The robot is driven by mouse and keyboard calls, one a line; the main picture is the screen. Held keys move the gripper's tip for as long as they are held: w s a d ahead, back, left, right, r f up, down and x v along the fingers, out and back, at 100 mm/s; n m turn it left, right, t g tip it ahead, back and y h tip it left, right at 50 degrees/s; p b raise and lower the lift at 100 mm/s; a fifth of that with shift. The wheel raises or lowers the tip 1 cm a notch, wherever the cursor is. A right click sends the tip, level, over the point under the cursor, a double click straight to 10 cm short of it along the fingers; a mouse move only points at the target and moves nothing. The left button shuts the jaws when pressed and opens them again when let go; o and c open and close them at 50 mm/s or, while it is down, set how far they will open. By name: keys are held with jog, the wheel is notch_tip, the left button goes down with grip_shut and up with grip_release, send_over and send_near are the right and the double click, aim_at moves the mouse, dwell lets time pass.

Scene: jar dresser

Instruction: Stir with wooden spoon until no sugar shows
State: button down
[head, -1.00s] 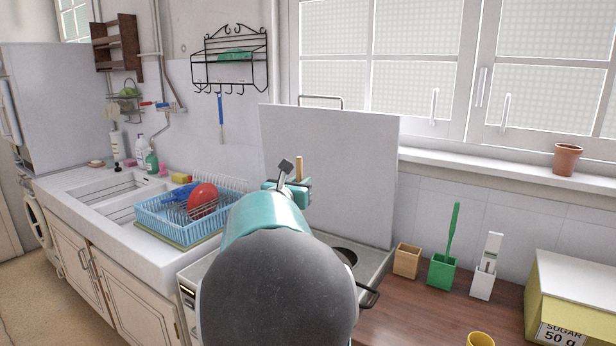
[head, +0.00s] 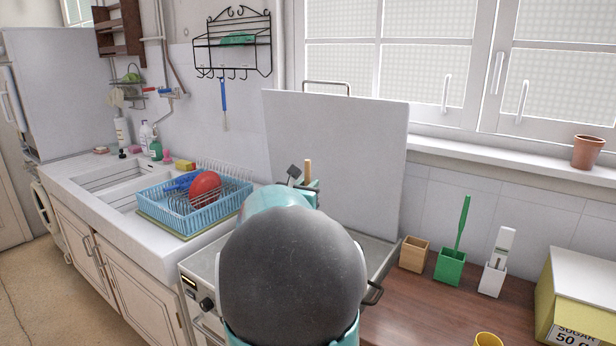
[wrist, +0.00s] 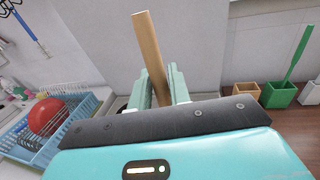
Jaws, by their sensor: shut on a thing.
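My gripper (wrist: 158,88) is shut on the wooden spoon (wrist: 149,50), whose handle stands up between the fingers, slightly tilted, in the wrist view. In the head view the top of the spoon handle (head: 307,171) shows just above my arm, in front of the upright white panel. The lower end of the spoon is hidden behind my gripper and arm. The vessel and any sugar in it are also hidden. A yellow box labelled sugar (head: 583,300) stands at the right on the brown counter.
The stove (head: 200,275) is largely behind my arm, with the white panel (head: 345,150) upright at its back. A blue dish rack (head: 190,213) stands to the left. Wooden, green (head: 450,267) and white holders and a yellow cup (head: 488,340) are on the right counter.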

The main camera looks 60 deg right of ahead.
jog(key=shift+a+f, duration=0.15)
jog(key=shift+f, duration=5.05)
